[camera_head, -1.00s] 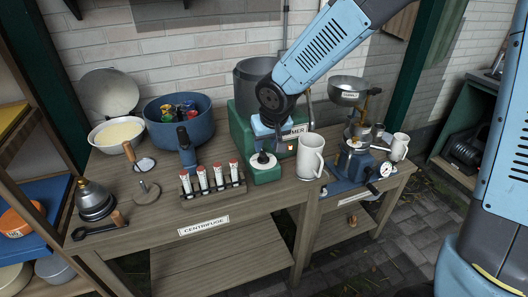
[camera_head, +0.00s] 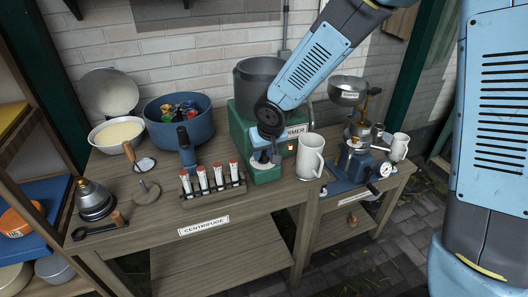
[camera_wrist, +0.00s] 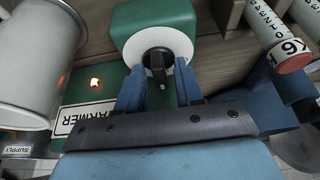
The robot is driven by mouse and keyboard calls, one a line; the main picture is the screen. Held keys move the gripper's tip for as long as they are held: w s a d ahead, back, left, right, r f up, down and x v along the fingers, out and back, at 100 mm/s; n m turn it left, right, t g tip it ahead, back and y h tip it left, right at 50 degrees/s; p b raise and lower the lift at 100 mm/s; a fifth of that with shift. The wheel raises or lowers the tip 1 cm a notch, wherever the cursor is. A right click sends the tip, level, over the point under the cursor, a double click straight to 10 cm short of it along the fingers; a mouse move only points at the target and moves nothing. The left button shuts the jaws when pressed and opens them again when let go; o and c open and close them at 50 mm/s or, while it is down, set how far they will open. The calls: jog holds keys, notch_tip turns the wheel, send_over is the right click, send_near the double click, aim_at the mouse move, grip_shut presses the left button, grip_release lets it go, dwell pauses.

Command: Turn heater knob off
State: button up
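The heater is a green unit labelled WARMER (camera_head: 240,120) with a grey pot on top. Its knob (camera_wrist: 157,62) is black and sits on a white round dial on a green box (camera_head: 265,176) at the unit's front. My gripper (camera_wrist: 158,76) is open, with one blue finger on each side of the knob and a visible gap to each. In the head view my gripper (camera_head: 264,157) is low over the dial and hides most of the knob. A small orange light (camera_wrist: 95,83) glows on the heater's front; it also shows in the head view (camera_head: 291,147).
A white mug (camera_head: 311,156) stands close to the right of the knob box. A rack of red-capped tubes (camera_head: 214,187) stands close to its left, with a blue device (camera_head: 187,150) behind it. A blue gauged machine (camera_head: 352,166) stands farther right.

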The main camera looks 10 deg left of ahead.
jog(key=c, duration=0.3)
jog(key=shift+n, duration=0.5)
jog(key=n, duration=0.2)
jog(key=n+g+y, duration=0.1)
jog(key=n, duration=0.1)
jog(key=shift+w+d, duration=0.15)
jog(key=shift+n+g+y, duration=0.5)
jog(key=shift+n+g, duration=0.3)
jog(key=shift+n, duration=0.9)
grip_shut()
jog(key=shift+d+n, duration=0.1)
jog(key=shift+n, duration=0.2)
jog(key=o, duration=0.6)
grip_release()
jog(key=shift+f, duration=0.15)
jog(key=shift+o, duration=0.2)
